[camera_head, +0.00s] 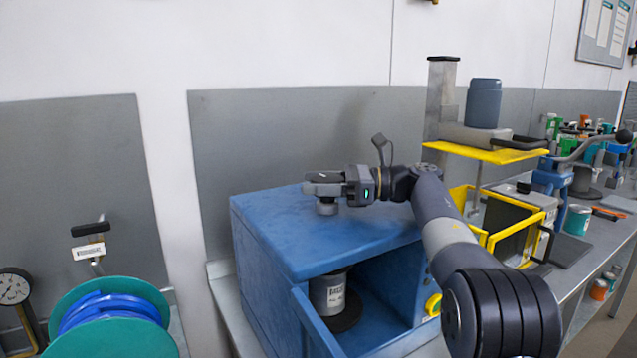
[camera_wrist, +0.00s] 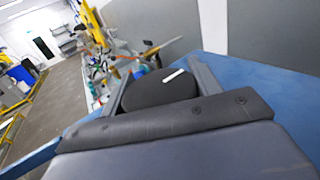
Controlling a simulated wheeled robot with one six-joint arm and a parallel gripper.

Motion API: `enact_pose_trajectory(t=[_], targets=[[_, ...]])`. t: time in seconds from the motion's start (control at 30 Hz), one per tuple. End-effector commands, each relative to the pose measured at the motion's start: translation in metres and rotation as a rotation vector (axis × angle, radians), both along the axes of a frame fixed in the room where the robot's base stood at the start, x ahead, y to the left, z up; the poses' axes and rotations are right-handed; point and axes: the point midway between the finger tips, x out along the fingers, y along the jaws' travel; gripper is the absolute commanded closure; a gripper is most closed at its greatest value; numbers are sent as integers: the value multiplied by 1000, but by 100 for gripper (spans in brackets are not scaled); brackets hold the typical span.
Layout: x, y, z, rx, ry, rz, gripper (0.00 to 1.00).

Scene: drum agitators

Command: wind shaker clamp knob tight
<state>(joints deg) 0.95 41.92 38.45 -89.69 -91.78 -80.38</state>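The shaker is a blue box (camera_head: 290,235) on the bench, with its front door open. A grey can with a label (camera_head: 327,293) stands inside on a dark round plate (camera_head: 347,313). The clamp knob (camera_head: 327,208) is on top of the box, partly hidden under my gripper (camera_head: 322,187). In the wrist view the knob (camera_wrist: 158,92) is dark and rounded with a white mark. It sits between the two fingers of my gripper (camera_wrist: 160,88), one along each side with no clear gap. The gripper looks shut on it.
A yellow-framed machine (camera_head: 487,150) with a dark drum (camera_head: 484,103) stands right of the shaker. More tools and cans crowd the right bench. The blue top around the knob is clear.

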Motion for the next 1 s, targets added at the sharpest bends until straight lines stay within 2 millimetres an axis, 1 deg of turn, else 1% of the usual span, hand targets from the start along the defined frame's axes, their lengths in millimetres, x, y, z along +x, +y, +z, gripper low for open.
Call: enact_pose_trajectory(t=[0.03,0.27,0.47,0.57,0.67,1.0], targets=[[0,1,1,2,-1,0,37],[0,0,0,1,0,0,19],[0,0,0,0,0,0,19],[0,-4,0,0,0,-1,19],[1,-16,-1,1,-1,-4,19],[2,-82,-1,0,-1,-3,19]])
